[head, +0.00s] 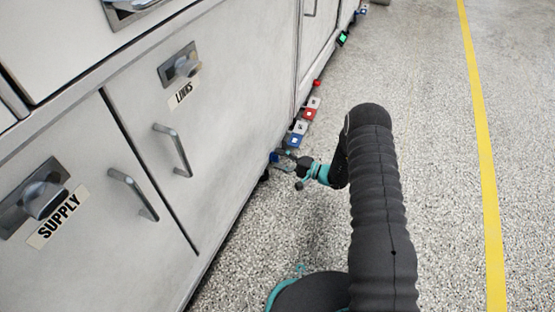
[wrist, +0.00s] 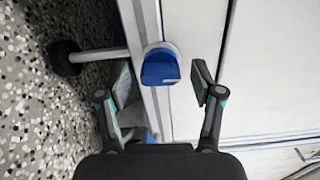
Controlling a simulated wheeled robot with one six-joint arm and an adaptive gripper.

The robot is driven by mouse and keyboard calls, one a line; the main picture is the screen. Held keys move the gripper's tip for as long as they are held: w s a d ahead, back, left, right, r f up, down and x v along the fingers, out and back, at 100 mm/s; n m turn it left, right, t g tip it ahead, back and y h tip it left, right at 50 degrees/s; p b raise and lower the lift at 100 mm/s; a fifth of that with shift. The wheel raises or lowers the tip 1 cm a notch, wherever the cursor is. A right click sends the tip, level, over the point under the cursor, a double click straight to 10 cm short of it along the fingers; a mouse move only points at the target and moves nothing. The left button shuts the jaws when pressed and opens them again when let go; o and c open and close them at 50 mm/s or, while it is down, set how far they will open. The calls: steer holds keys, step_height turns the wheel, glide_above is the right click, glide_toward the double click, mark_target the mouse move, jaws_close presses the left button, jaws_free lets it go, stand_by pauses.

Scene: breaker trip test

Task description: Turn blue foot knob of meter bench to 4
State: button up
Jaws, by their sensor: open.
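The blue foot knob (wrist: 160,68) shows in the wrist view, low on the pale bench front. It has a rounded pale back edge and a small white mark near its lower right edge. My gripper (wrist: 162,81) is open, one finger on each side of the knob, with a visible gap on both sides. In the head view my gripper (head: 287,155) is at the foot of the bench, beside a small blue part (head: 274,157) that looks like the same knob and is partly hidden. No number at the knob is readable.
The bench (head: 215,120) has pull handles (head: 172,150) and labels SUPPLY (head: 58,216) and LINKS (head: 181,95). Blue (head: 297,134) and red (head: 309,108) plates and a red knob (head: 317,83) line its base. A bench foot (wrist: 68,58) stands left of my fingers. Speckled floor lies open rightward.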

steer(key=v, duration=1.1)
